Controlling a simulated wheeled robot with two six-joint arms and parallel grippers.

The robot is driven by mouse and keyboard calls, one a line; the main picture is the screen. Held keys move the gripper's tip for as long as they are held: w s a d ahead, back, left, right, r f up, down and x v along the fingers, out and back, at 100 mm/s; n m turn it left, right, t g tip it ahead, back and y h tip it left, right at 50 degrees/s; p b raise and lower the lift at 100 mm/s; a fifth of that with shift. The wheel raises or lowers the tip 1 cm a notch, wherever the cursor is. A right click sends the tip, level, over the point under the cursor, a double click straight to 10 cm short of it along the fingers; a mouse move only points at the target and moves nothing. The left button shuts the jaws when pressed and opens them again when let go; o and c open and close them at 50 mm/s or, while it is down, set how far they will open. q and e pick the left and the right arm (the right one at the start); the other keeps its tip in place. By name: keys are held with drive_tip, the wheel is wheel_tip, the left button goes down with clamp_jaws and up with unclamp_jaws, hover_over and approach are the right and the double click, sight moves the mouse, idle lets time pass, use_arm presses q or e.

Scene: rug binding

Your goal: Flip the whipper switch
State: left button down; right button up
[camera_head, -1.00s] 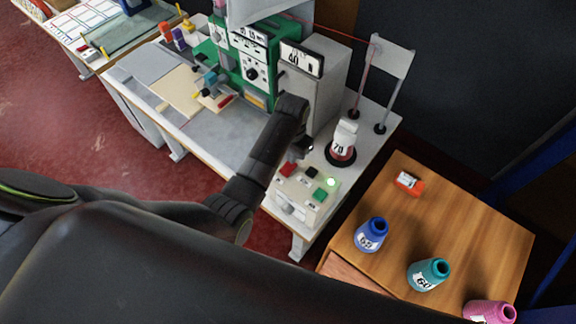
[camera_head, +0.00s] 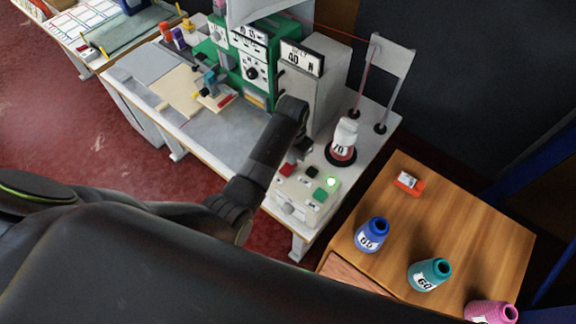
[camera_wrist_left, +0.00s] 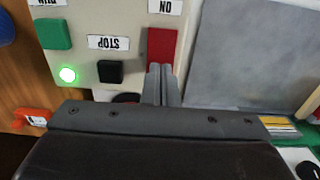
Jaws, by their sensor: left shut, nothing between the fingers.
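The control box (camera_head: 290,211) sits at the table's near right corner. In the left wrist view it carries a red switch (camera_wrist_left: 161,48) beside an upside-down ON label (camera_wrist_left: 165,6), a black button (camera_wrist_left: 110,71) by a STOP label, and a green button (camera_wrist_left: 52,33). A green lamp (camera_wrist_left: 67,74) is lit. No label reading "whipper" is legible. My left gripper (camera_wrist_left: 161,72) is shut and empty, its fingertips at the lower edge of the red switch; I cannot tell if they touch. In the head view, my left arm largely hides the gripper. My right gripper is not in view.
A white-and-red cone (camera_head: 344,142) stands on a dark base behind the box. The green machine (camera_head: 255,68) and a grey cabinet (camera_head: 325,85) stand further back.

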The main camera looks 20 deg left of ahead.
use_arm(q)
drive_tip(key=shift+f, duration=0.4)
wheel_tip(320, 180, up, 3)
drive_tip(key=shift+f+p, duration=0.15)
drive_tip(key=shift+p, duration=0.9)
drive_tip(key=shift+r, duration=2.2)
drive_tip(key=shift+s+f, duration=0.1)
